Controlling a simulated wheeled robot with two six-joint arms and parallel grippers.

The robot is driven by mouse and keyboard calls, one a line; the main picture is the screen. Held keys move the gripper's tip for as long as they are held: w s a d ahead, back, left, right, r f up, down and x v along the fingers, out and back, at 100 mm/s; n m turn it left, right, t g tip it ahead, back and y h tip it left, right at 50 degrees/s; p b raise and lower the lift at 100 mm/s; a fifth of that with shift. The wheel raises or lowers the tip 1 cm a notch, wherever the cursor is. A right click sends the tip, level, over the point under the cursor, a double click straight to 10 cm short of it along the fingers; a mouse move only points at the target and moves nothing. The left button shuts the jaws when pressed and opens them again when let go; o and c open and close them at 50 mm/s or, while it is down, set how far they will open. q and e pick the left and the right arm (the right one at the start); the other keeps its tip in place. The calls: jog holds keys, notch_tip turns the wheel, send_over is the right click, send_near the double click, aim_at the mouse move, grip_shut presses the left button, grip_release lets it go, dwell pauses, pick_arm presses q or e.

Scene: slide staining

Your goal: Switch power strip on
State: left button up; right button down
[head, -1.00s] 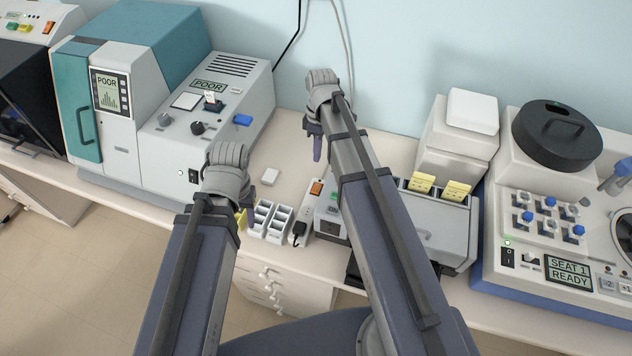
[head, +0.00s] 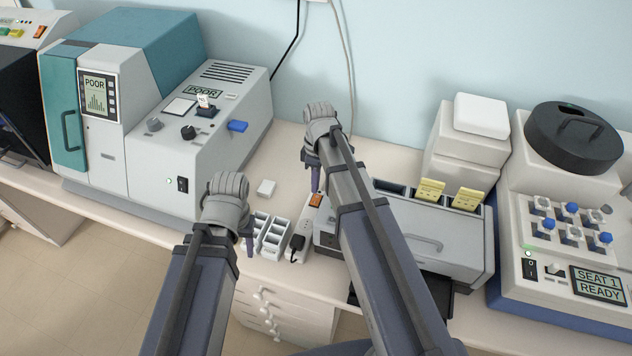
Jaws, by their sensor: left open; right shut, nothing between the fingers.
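The white power strip (head: 302,228) lies on the bench, running front to back, partly hidden by my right arm and the grey machine beside it. Its orange rocker switch (head: 316,201) is at the far end; I cannot tell whether it is lit. A black plug (head: 297,243) sits in the near part. My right gripper (head: 315,187) is shut and empty, pointing down, with its tip in the picture just above the switch; contact is unclear. My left gripper (head: 249,244) is open and empty, left of the strip, beside the white racks, mostly hidden by its own wrist.
A grey machine with yellow-tabbed slots (head: 430,240) stands right. A large teal and grey instrument (head: 160,130) is at the left. Cables (head: 350,90) hang on the wall.

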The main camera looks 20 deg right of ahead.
aim_at(314, 202)
pick_arm(q)
notch_tip(314, 202, down, 5)
jog(key=b, duration=0.3)
jog(key=shift+b, duration=0.4)
pick_arm(e)
jog(key=f, duration=0.5)
jog(key=shift+s+a, duration=0.2)
jog(key=shift+s, duration=0.05)
pick_arm(q)
jog(key=shift+r, duration=0.1)
jog(key=shift+f, duration=0.25)
pick_arm(e)
jog(key=shift+s+f, duration=0.2)
pick_arm(q)
jog(key=shift+r, duration=0.1)
pick_arm(e)
jog(key=shift+r, duration=0.1)
jog(key=shift+w, duration=0.15)
pick_arm(q)
jog(key=shift+r, duration=0.25)
pick_arm(e)
jog(key=shift+w+d+r, duration=0.25)
jog(key=shift+w+d, duration=0.15)
jog(key=shift+w, duration=0.2)
